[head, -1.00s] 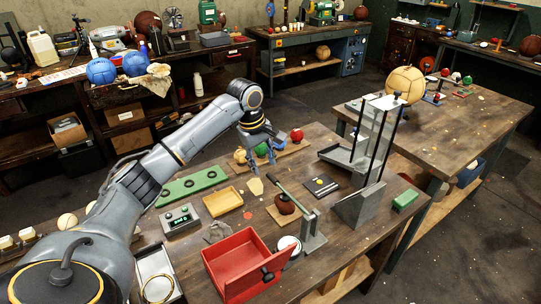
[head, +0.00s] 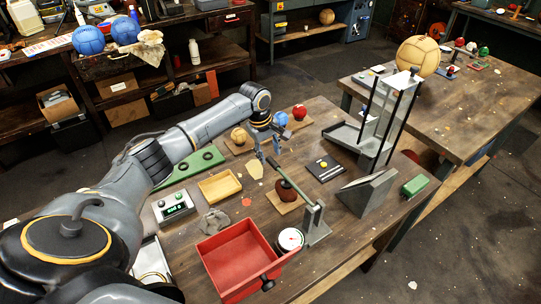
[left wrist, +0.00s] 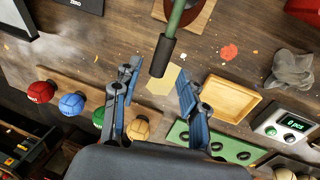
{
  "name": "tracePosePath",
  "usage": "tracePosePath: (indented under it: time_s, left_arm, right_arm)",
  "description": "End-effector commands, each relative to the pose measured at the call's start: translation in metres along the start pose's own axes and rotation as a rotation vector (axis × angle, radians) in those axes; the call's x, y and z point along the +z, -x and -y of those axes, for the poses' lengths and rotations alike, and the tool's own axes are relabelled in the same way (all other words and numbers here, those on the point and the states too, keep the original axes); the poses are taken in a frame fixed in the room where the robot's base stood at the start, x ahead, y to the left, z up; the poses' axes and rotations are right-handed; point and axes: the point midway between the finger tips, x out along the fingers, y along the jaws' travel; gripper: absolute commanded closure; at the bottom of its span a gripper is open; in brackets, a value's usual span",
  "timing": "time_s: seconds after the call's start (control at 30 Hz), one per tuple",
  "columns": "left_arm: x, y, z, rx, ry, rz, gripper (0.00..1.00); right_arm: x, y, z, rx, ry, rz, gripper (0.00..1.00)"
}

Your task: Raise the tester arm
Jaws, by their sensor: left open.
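The tester arm (head: 297,187) is a thin green lever with a black grip at its free end. It slopes over a dark brown leather ball (head: 287,190) on a small wooden base, and joins a grey stand (head: 316,228) near the red drawer. My left gripper (head: 268,150) is open at the lever's free end. In the left wrist view, the black grip (left wrist: 162,56) reaches down to between the two open fingertips (left wrist: 159,76). I cannot tell whether either finger touches it. My right gripper is not in view.
A red drawer (head: 236,252) and a round dial gauge (head: 290,239) are near the stand. A wooden tray (head: 219,186), a green board with holes (head: 198,164) and a display box (head: 174,207) lie to the left. Coloured balls (head: 280,119) stand behind the gripper. A tall grey chute frame (head: 385,115) rises at right.

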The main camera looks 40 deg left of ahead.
Motion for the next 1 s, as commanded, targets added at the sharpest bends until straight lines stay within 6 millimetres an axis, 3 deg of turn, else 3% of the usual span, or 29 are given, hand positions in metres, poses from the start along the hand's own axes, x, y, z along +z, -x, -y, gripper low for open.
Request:
tracePosePath:
  time_s: [0.17,0.57,0.8,1.0]
  left_arm:
    - [0.001,-0.022,0.000,-0.001,0.000,0.001,0.57]
    - [0.000,-0.030,0.000,0.000,-0.001,0.000,0.57]
    - [0.000,-0.030,0.000,0.000,-0.001,0.000,1.00]
    - [0.000,-0.030,0.000,0.000,-0.001,0.000,1.00]
  right_arm:
    - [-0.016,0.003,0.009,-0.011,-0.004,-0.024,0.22]
    - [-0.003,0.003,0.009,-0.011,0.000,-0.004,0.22]
    - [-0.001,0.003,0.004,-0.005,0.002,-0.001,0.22]
    - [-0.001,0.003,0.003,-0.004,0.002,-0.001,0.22]
